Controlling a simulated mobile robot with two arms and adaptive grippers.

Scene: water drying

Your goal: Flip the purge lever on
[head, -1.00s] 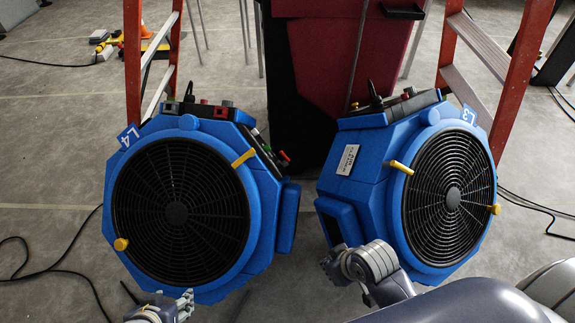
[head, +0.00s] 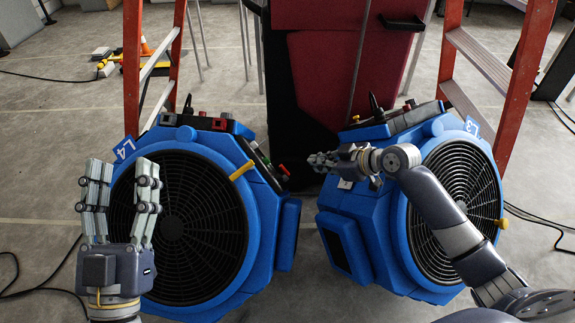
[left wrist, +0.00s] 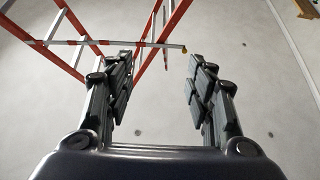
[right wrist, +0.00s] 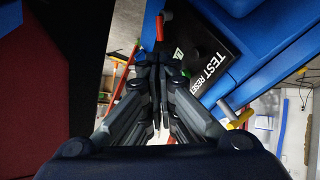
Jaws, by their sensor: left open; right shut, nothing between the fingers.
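No lever with a readable purge label shows. The blue L4 fan (head: 262,225) carries a side panel with a red-tipped control (head: 284,169); a red-tipped piece (right wrist: 160,27) shows just beyond the fingertips in the right wrist view. My right gripper (head: 316,160) is shut and empty between the two fans, pointing left towards that panel, and contact cannot be told. A black plate reading TEST RESET (right wrist: 205,62) lies beside its fingers. My left gripper (head: 120,178) is open and empty, upright in front of the L4 grille, hiding part of it.
The blue L3 fan (head: 385,258) stands at the right, partly behind my right arm. A yellow handle (head: 241,171) sticks out from the L4 rim. Orange ladders (head: 132,70) (head: 527,80) and a dark red bin (head: 325,70) stand behind. Cables lie on the floor.

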